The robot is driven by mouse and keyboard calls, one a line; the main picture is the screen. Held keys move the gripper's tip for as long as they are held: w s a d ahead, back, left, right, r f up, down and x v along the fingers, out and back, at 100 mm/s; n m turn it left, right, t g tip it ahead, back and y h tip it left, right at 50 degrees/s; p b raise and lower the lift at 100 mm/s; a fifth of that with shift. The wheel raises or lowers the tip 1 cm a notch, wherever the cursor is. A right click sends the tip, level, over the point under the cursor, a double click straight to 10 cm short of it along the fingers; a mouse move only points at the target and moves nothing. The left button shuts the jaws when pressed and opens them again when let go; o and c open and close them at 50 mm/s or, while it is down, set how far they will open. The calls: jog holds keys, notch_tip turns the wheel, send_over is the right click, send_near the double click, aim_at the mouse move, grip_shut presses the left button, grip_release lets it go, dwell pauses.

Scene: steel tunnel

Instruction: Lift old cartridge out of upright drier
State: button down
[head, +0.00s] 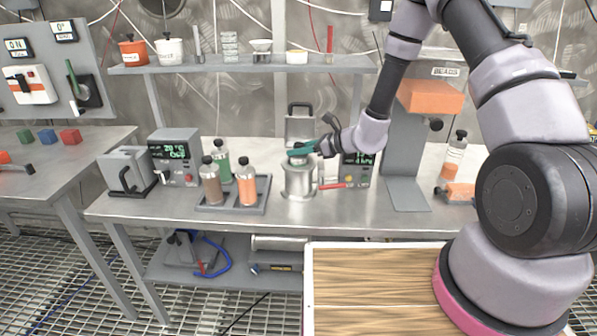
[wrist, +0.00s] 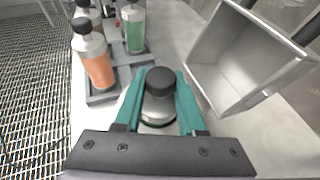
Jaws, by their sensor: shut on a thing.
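The upright drier (head: 298,182) is a steel cylinder standing on the bench, with a red-handled lever (head: 333,186) at its lower right. My gripper (head: 301,151) is directly above its mouth, reaching in from the right. In the wrist view the teal fingers of my gripper (wrist: 159,100) are closed on both sides of the old cartridge (wrist: 160,82), which has a black cap. Only its cap and a little of the body below show. The rest is hidden by the gripper, and I cannot tell how deep it sits in the drier.
A grey tray (head: 231,209) with capped brown, green and orange cartridges stands left of the drier. An open grey metal box-like part (wrist: 228,50) is close beside my gripper. A press-like stand with an orange block (head: 430,97) is to the right. A shelf runs above.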

jog(key=shift+s+d+f, duration=0.15)
jog(key=shift+d+f, duration=0.05)
jog(key=shift+f, duration=0.05)
